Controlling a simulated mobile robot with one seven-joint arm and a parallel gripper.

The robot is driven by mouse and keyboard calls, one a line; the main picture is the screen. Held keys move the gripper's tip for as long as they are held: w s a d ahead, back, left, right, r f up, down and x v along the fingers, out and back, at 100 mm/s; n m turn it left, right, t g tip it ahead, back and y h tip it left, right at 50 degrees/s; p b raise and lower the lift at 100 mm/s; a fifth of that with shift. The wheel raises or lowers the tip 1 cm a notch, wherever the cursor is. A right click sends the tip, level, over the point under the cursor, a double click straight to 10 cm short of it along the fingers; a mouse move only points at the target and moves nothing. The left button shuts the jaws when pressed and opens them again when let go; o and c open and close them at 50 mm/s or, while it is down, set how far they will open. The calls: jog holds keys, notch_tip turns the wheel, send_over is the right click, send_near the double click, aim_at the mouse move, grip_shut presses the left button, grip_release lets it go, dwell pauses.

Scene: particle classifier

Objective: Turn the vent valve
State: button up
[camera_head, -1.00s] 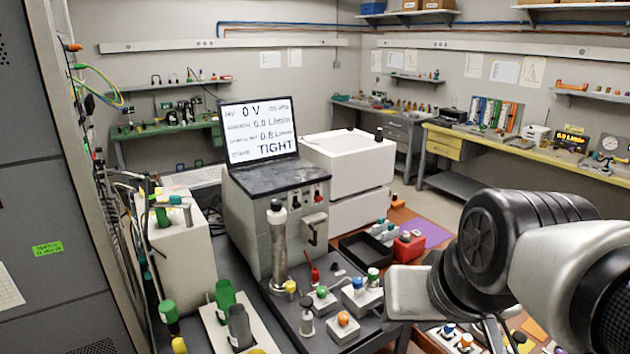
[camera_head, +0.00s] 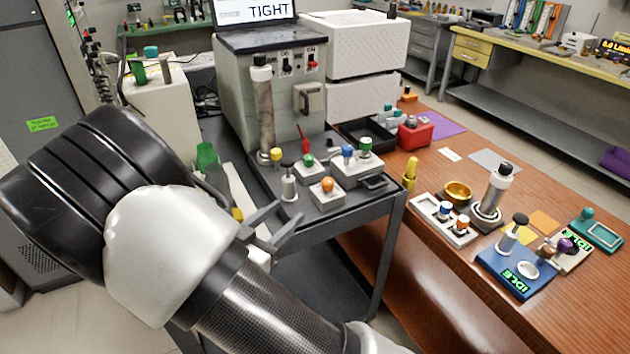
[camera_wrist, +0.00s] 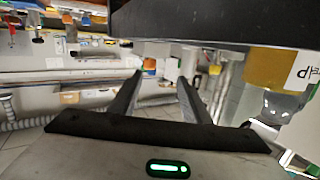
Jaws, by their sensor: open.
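My gripper (camera_head: 289,212) is open and empty at the front edge of the grey cart (camera_head: 330,219), in front of several small knobbed blocks. Its two fingers also show spread apart in the wrist view (camera_wrist: 160,76), with a small orange thing (camera_wrist: 149,63) beyond the tips. On the cart are an orange knob (camera_head: 327,185) on a white block, a green knob (camera_head: 308,160), a blue knob (camera_head: 347,151), a green-topped white knob (camera_head: 365,145) and a yellow-topped piece (camera_head: 276,154). I cannot tell which of these is the vent valve. The gripper touches none of them visibly.
A tall metal cylinder (camera_head: 264,110) and a grey instrument box (camera_head: 231,85) with a screen reading TIGHT (camera_head: 268,9) stand behind the knobs. A wooden table (camera_head: 430,254) with a blue stamp-like device (camera_head: 517,272) and a red box (camera_head: 415,136) lies to the right.

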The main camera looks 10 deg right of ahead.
aim_at(324, 187)
jog(key=shift+h, duration=0.9)
jog(key=x, duration=0.5)
jog(key=b+x, duration=0.1)
jog(key=x, duration=0.4)
jog(key=s+d+b+x, duration=0.1)
jog(key=x, duration=0.5)
jog(key=shift+d, duration=0.1)
jog(key=c, duration=1)
jog(key=shift+c, duration=0.2)
